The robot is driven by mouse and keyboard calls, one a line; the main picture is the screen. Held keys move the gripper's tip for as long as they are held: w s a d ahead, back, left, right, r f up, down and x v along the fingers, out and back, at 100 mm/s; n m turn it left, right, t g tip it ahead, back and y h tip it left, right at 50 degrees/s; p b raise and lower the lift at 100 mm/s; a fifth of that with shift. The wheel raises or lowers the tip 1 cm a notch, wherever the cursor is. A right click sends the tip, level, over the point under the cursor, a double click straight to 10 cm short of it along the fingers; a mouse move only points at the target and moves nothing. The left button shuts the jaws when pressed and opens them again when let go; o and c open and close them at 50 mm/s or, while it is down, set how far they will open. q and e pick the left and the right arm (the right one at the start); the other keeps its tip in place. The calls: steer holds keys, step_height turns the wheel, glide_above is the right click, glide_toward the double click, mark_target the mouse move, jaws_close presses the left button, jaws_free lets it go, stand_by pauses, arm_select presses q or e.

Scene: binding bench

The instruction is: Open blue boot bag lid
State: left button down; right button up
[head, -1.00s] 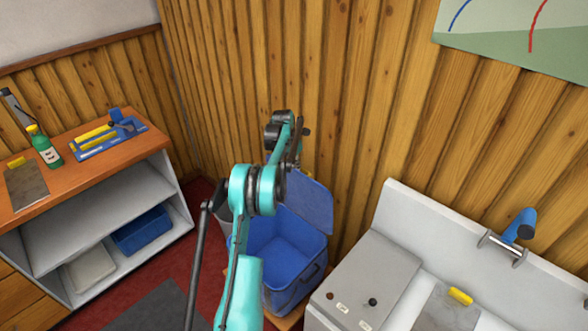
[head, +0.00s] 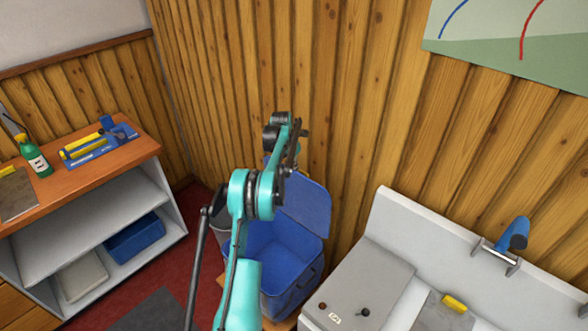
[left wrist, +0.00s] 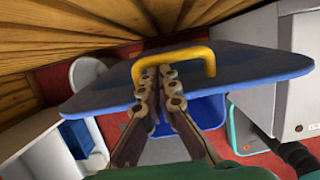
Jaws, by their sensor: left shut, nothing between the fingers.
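In the left wrist view the lid (left wrist: 235,67) is a broad panel with a yellow arched handle (left wrist: 180,53). My left gripper (left wrist: 158,80) is shut and empty, its fingertips just under the handle's bar near its left leg. I cannot tell whether they touch it. In the head view my teal left arm hides part of the bag, and the fingers are not clear. My right gripper does not show.
A grey bench unit (head: 372,268) with a blue clamp (head: 514,234) stands right of the bag. At the left is a shelf unit with an orange top (head: 70,178), a green bottle (head: 34,158) and a blue bin (head: 134,238). The wall is close behind the lid.

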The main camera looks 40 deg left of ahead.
arm_select(q)
steer(key=v, duration=1.1)
steer(key=shift+r, duration=0.3)
steer(key=s+d+r+m+t+b, duration=0.1)
steer(key=s+d+r+m, duration=0.3)
steer(key=d, duration=0.4)
steer(key=s+d+r+m+b, duration=0.1)
steer(key=s+d+r+m, duration=0.15)
steer(key=d+m, duration=0.45)
steer(key=s+d+r+m+t+b, duration=0.1)
steer(key=s+d+r+m, duration=0.1)
steer(key=s+d+m, duration=0.45)
steer(key=s+d+f+m+t+b, duration=0.1)
steer(key=s+d+f+m, duration=0.4)
steer(key=s+d+m, duration=0.3)
steer(key=s+d+f+m+t+b, duration=0.1)
steer(key=s+d+f+m, duration=0.5)
steer(key=s, duration=0.5)
steer(key=d+m, duration=0.2)
steer(key=m, duration=0.1)
steer(key=shift+s+d+f+m, duration=0.2)
steer(key=shift+s+d+m, duration=0.1)
steer(key=shift+d+m, duration=0.05)
